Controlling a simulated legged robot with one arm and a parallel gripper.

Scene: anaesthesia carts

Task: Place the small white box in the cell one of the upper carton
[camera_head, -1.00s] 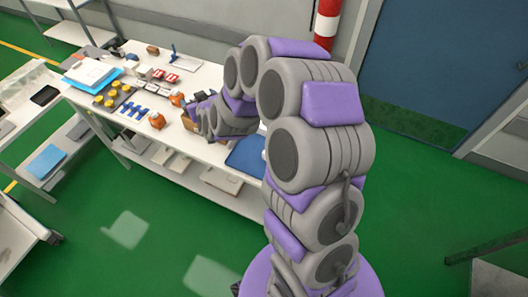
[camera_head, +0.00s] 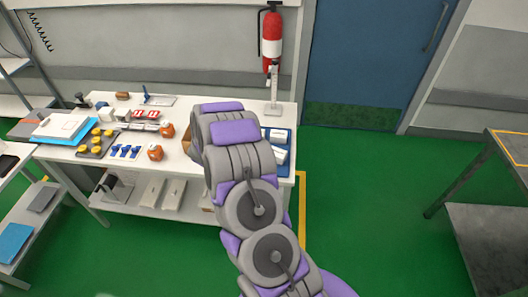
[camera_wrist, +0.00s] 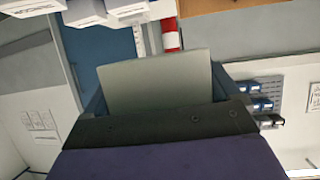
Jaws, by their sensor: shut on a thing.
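In the wrist view my gripper (camera_wrist: 157,82) is shut on a pale grey-white box (camera_wrist: 158,84), which stands between its two dark fingers. In the head view the gripper and the held box are hidden behind my arm. A brown carton (camera_head: 187,146) shows only in part at the left edge of my arm on the white table. A tan-brown surface (camera_wrist: 208,5) at the top of the wrist view may be a carton; its cells cannot be seen.
The white table (camera_head: 190,180) holds a blue tray (camera_head: 289,140) with white boxes, orange items (camera_head: 156,153), yellow round pieces on a dark plate, and blue parts. White boxes (camera_wrist: 85,12) show at the top of the wrist view. A fire extinguisher (camera_head: 271,40) hangs behind.

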